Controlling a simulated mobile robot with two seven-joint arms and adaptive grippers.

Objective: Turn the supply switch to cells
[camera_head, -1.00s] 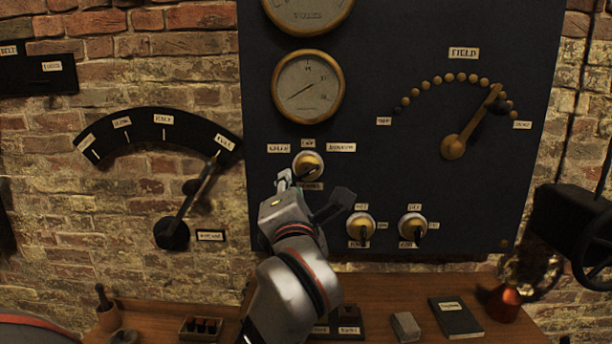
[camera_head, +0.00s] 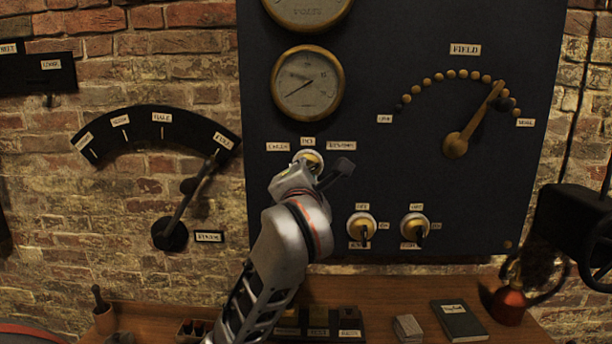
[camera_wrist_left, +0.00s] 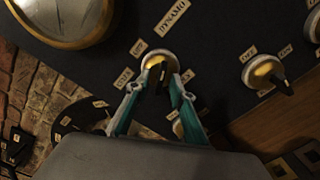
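The supply switch is a brass knob on a pale round base (camera_head: 312,158) on the dark panel, with a cells label (camera_head: 278,147) to its left, a label above and a dynamo label (camera_head: 341,146) to its right. In the left wrist view the knob (camera_wrist_left: 158,64) has a dark handle pointing down. My left gripper (camera_head: 304,172) is at the switch and covers its lower part in the head view. In the wrist view its two fingers (camera_wrist_left: 156,88) are apart, one either side of the handle, with visible gaps. My right gripper is not in view.
Two smaller knobs (camera_head: 362,226) (camera_head: 415,227) sit to the lower right. A brass field lever (camera_head: 457,144) is further right, gauges (camera_head: 308,83) above. A wall lever (camera_head: 171,235) is at left. A wooden bench (camera_head: 380,290) with small objects runs below.

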